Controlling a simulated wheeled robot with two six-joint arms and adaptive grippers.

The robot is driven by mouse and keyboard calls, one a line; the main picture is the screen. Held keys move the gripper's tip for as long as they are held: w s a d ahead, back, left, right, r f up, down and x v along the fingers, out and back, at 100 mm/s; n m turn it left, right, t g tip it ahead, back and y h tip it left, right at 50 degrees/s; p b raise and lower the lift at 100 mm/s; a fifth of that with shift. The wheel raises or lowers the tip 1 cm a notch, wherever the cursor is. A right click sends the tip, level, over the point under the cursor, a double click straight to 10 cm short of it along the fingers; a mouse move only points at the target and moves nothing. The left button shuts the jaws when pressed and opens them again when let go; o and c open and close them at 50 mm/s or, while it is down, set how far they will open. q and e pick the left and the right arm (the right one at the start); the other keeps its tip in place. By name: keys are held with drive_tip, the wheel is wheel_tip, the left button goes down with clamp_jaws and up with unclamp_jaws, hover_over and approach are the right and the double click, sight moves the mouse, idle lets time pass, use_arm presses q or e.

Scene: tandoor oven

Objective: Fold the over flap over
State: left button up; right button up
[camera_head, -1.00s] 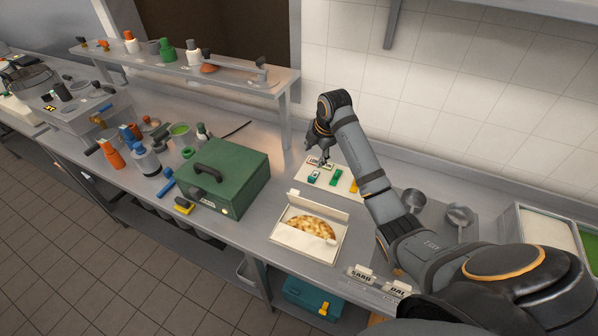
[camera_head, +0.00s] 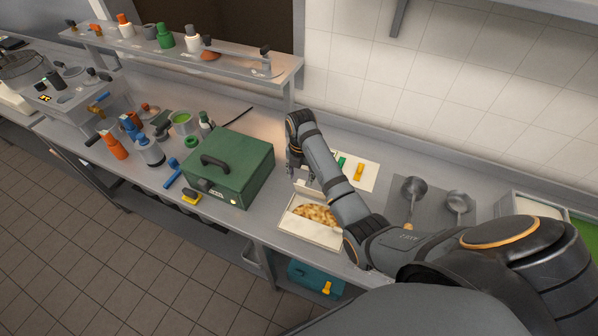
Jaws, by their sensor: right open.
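An open white box (camera_head: 306,238) sits on the steel counter with a browned flatbread (camera_head: 313,214) inside. Its back flap stands up behind the bread, partly hidden by my right gripper and forearm. My right gripper (camera_head: 298,180) is open and empty, fingers pointing down at the back of the box, close to the flap. I cannot tell whether it touches the flap. My left gripper is not in view.
A green case (camera_head: 232,165) with a dark handle stands close at the left of the box. A white board (camera_head: 366,172) with small coloured pieces lies behind my arm. Two ladles (camera_head: 411,190) lie to the right. Bottles crowd the counter's left side.

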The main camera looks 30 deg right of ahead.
drive_tip(key=shift+d+f, duration=0.15)
drive_tip(key=shift+f, duration=0.4)
drive_tip(key=shift+s+r, duration=0.15)
drive_tip(key=shift+s, duration=0.2)
drive_tip(key=shift+c, duration=1.7)
drive_tip(key=shift+w, duration=0.1)
drive_tip(key=c, duration=0.5)
drive_tip(key=shift+c, duration=1.1)
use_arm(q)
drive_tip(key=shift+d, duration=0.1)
use_arm(e)
clamp_jaws()
